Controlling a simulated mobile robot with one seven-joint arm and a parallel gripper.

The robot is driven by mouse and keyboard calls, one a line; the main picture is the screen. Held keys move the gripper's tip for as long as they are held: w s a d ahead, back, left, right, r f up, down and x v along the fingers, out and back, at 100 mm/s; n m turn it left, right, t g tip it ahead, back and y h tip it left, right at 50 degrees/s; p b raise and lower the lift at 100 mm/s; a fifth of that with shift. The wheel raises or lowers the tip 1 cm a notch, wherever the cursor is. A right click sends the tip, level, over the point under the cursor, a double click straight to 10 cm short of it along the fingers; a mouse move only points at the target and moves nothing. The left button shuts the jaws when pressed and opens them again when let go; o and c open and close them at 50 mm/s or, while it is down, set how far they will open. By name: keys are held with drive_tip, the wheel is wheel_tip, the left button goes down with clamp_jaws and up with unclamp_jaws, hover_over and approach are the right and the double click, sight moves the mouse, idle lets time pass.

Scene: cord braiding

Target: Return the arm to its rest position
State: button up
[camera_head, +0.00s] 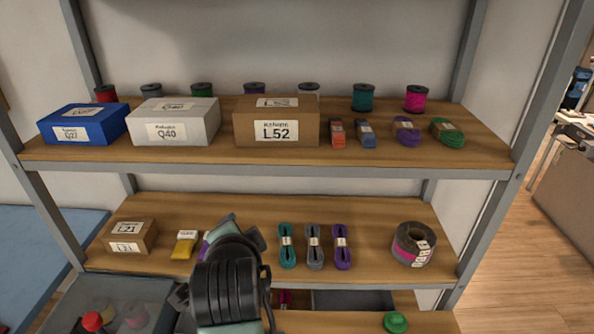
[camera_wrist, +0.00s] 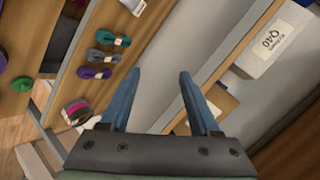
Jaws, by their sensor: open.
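My gripper (camera_wrist: 157,95) is open in the wrist view, with its two blue fingers apart and nothing between them. In the head view my arm rises from the bottom, in front of the lower shelf (camera_head: 375,213), and hides part of that shelf. The fingertips cannot be made out there. In the wrist view the shelf unit appears tilted, with cord bundles to the left of the fingers and the white Q40 box (camera_wrist: 273,38) to the right.
The upper shelf (camera_head: 490,150) holds several boxes, spools and cord bundles. The lower shelf holds an L21 box (camera_head: 131,236), a yellow bundle (camera_head: 184,245), teal (camera_head: 287,247), grey (camera_head: 314,247) and purple (camera_head: 341,247) bundles, and a roll (camera_head: 413,244). Grey posts (camera_head: 530,110) stand at the sides.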

drive_tip(key=d+r+n+t, duration=0.2)
drive_tip(key=r+t, duration=0.1)
drive_tip(key=r, duration=0.4)
drive_tip(key=d+r+n+t, duration=0.1)
drive_tip(key=d+r+t, duration=0.1)
drive_tip(key=r, duration=0.5)
drive_tip(key=s+d+r+n+t+b, duration=0.1)
drive_tip(key=s+d+r+n+t, duration=0.1)
drive_tip(key=s+r, duration=0.3)
drive_tip(key=s+d+r+n+t+h, duration=0.1)
drive_tip(key=s+r+t, duration=0.4)
drive_tip(key=r, duration=0.6)
drive_tip(key=s+d+r+n+t+h+b, duration=0.1)
drive_tip(key=s+r+n+t, duration=0.3)
drive_tip(key=r, duration=0.4)
drive_tip(key=s+d+n, duration=0.1)
drive_tip(key=s, duration=0.1)
drive_tip(key=shift+s+d+b, duration=0.35)
drive_tip(key=shift+d, duration=0.05)
